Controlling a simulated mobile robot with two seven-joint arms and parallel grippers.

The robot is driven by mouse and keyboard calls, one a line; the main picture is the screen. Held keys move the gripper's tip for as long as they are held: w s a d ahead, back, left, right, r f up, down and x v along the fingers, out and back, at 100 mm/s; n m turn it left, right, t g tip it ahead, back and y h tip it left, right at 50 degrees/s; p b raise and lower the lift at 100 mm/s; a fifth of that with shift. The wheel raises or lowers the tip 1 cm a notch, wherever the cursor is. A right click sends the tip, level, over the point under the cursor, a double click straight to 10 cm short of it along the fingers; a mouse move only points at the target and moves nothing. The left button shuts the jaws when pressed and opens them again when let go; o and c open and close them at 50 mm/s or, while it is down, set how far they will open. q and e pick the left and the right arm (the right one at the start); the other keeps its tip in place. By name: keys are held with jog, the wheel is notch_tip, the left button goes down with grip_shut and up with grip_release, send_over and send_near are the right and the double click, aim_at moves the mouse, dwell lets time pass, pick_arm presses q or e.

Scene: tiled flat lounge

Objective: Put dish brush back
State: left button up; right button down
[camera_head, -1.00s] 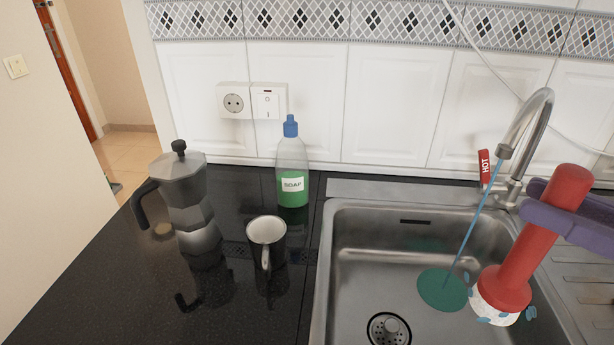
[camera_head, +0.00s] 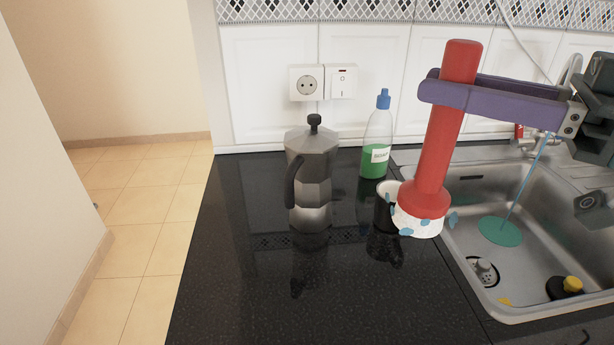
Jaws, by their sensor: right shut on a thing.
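The dish brush (camera_head: 440,140) has a thick red handle and a round white bristle head with light blue patches. My right gripper (camera_head: 450,92) has purple fingers and is shut on the upper part of the handle. It holds the brush nearly upright, head down, tilted slightly. In the picture the brush head covers part of the dark mug (camera_head: 383,207); whether they touch I cannot tell. My left gripper is not in view.
A moka pot (camera_head: 309,180) and a green soap bottle (camera_head: 376,145) stand on the black counter (camera_head: 330,300). The counter's front is clear. Tiled floor (camera_head: 140,240) lies left.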

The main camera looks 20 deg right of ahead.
aim_at(421, 226)
notch_tip(421, 226, down, 15)
jog(key=b, duration=0.4)
jog(key=shift+d+b, duration=0.1)
jog(key=shift+b, duration=0.2)
notch_tip(421, 226, down, 4)
jog(key=shift+r+b, duration=0.2)
jog(key=shift+b, duration=0.45)
jog(key=shift+f, duration=0.1)
jog(key=shift+f, duration=0.15)
jog(key=c, duration=0.6)
grip_release()
